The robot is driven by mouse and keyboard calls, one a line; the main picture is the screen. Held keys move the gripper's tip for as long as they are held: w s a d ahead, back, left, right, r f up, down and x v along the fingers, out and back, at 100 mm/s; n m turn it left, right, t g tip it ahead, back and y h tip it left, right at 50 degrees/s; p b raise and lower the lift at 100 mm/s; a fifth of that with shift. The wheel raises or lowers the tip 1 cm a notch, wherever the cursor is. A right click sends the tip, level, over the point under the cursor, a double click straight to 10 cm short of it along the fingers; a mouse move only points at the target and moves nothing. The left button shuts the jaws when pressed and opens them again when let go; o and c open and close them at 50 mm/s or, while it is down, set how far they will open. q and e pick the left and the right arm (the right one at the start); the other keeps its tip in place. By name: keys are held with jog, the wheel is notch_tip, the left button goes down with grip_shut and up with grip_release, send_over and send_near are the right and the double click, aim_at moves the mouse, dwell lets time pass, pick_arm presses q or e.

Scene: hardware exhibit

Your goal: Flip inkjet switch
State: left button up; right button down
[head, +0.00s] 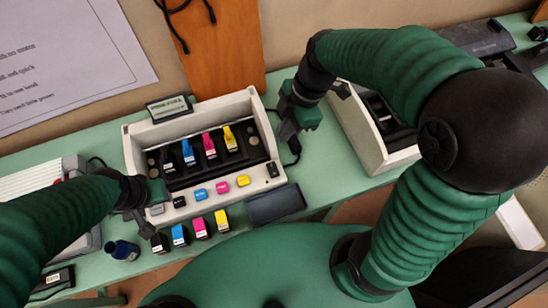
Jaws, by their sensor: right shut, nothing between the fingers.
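The inkjet printer (262,107) is a cream, open-topped box on the green table, with black, blue, magenta and yellow cartridges standing inside it. Coloured buttons line its front ledge. A small dark piece that may be the switch (272,170) sits at the ledge's right end. My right gripper (288,136) is shut and empty beside the printer's right wall, apart from the dark piece. My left gripper (147,222) is at the printer's front left corner, near the grey button. Its fingers are dark and small, so I cannot tell whether they are open.
Several loose cartridges (200,228) and a dark blue bottle (122,250) stand in front of the printer. A dark flat tray (275,204) lies at its front right. Another cream device (372,140) stands to the right, partly behind my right arm. A small sign (169,107) stands behind.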

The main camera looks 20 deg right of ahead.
send_near(272, 170)
jog(key=f, duration=0.1)
jog(key=w+a+f, duration=0.1)
jog(key=f, duration=0.3)
jog(key=shift+w+a+f+b, duration=0.15)
jog(key=shift+a+f+b, duration=0.05)
jog(key=shift+a+b, duration=0.2)
jog(key=shift+f, duration=0.5)
pick_arm(q)
jog(key=shift+f, duration=0.55)
pick_arm(e)
jog(key=shift+s+r, duration=0.3)
jog(key=shift+s, duration=0.5)
